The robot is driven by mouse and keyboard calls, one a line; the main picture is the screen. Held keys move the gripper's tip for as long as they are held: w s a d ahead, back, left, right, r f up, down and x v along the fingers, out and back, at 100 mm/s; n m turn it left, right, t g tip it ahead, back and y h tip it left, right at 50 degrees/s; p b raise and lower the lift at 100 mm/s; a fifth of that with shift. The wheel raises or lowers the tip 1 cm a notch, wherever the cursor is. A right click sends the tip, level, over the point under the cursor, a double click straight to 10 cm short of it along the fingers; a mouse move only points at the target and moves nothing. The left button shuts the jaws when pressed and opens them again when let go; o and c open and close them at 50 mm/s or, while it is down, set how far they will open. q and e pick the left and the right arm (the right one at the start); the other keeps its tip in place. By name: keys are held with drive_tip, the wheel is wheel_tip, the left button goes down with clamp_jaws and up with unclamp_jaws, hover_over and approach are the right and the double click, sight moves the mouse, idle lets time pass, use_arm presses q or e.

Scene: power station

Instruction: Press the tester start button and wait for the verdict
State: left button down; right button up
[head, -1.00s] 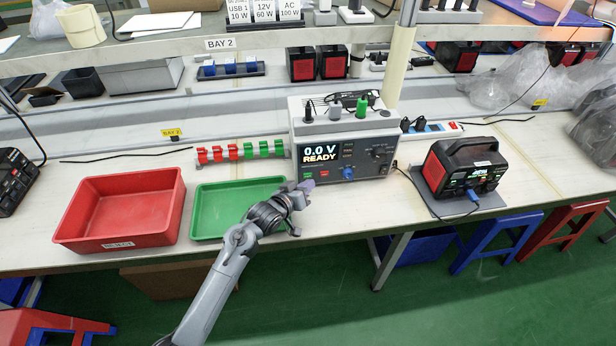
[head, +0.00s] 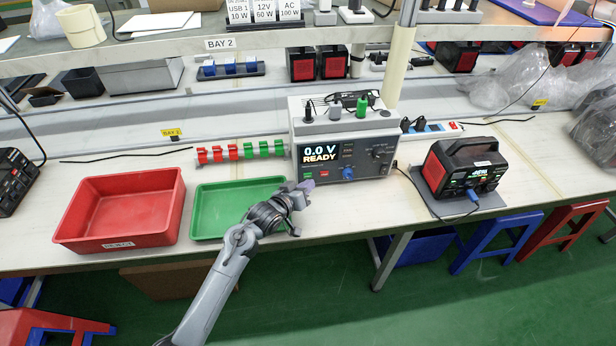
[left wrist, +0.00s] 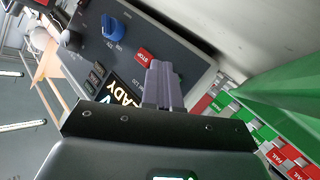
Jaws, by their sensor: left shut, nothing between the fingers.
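The tester (head: 345,150) stands on the bench, and its display (head: 319,153) reads 0.0 V READY. A green button (head: 308,175) and a red button (head: 325,173) sit below the display. My left gripper (head: 307,185) is at the tester's lower left front corner, just by the green button. I cannot tell whether the fingertips touch the panel. My right gripper is not in view.
A power station (head: 463,170) stands right of the tester with a blue plug in its front. A green tray (head: 212,230) and a red bin (head: 75,235) are on the left. Red and green tags (head: 240,150) line up behind the tray.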

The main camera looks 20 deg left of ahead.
use_arm(q)
drive_tip(key=shift+w+a, duration=0.1)
drive_tip(key=shift+w, duration=0.05)
idle(0.5)
drive_tip(key=shift+w+a, duration=0.15)
drive_tip(key=shift+w, duration=0.2)
idle(0.5)
drive_tip(key=shift+p, duration=0.35)
drive_tip(key=shift+s+r+p, duration=0.15)
drive_tip(key=shift+s+p, duration=0.2)
drive_tip(key=shift+p, duration=0.2)
drive_tip(key=shift+s+d, duration=0.15)
drive_tip(key=shift+d, duration=0.1)
